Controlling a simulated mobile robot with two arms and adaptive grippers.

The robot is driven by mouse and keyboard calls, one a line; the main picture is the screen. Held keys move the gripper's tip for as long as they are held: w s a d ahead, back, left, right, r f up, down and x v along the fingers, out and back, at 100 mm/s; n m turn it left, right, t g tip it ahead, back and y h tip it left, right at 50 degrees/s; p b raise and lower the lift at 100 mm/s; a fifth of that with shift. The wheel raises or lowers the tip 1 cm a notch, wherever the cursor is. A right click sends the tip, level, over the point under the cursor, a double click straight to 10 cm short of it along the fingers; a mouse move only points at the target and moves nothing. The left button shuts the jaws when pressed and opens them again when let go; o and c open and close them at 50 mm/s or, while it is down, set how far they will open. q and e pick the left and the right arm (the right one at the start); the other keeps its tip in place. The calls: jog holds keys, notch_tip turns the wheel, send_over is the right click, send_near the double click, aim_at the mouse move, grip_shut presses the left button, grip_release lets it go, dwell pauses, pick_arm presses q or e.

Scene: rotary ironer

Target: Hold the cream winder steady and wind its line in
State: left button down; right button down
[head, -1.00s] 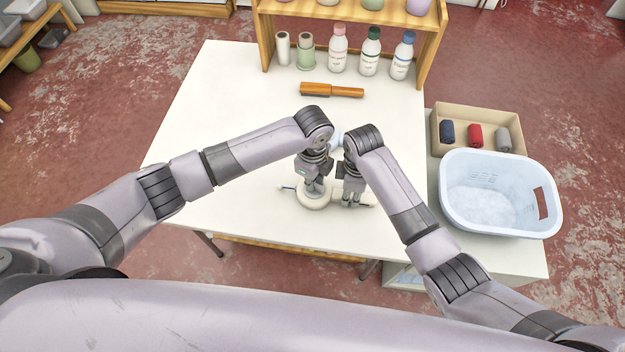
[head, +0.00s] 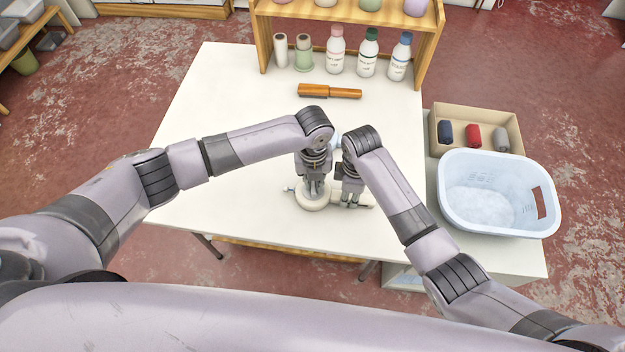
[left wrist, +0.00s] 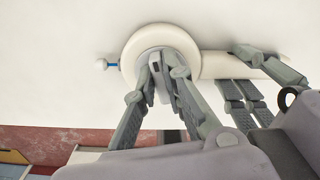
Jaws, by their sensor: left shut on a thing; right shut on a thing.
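The cream winder lies on the white table, with a round drum (head: 312,205) and a straight handle (head: 367,201) to its right. In the left wrist view its drum (left wrist: 131,58) and handle (left wrist: 214,64) show from above. A short blue line (left wrist: 112,66) leaves the drum's left side and ends in a pale bead (left wrist: 101,64). My left gripper (head: 313,193) points down, shut on the winder's knob at the drum's middle; the fingers hide most of the knob. My right gripper (head: 350,203) is shut on the handle, close beside my left.
An orange-brown tool (head: 330,91) lies behind the arms. Several bottles and rolls stand under a wooden shelf (head: 263,40) at the back. The table's left side is clear.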

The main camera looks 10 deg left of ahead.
pick_arm(q)
jog(key=shift+d+m, duration=0.1)
jog(key=shift+m, duration=1.6)
jog(key=c, duration=1.7)
grip_release()
jog(key=shift+o, duration=0.2)
jog(key=shift+r, duration=0.1)
notch_tip(320, 180, up, 12)
jog(key=shift+o, duration=0.4)
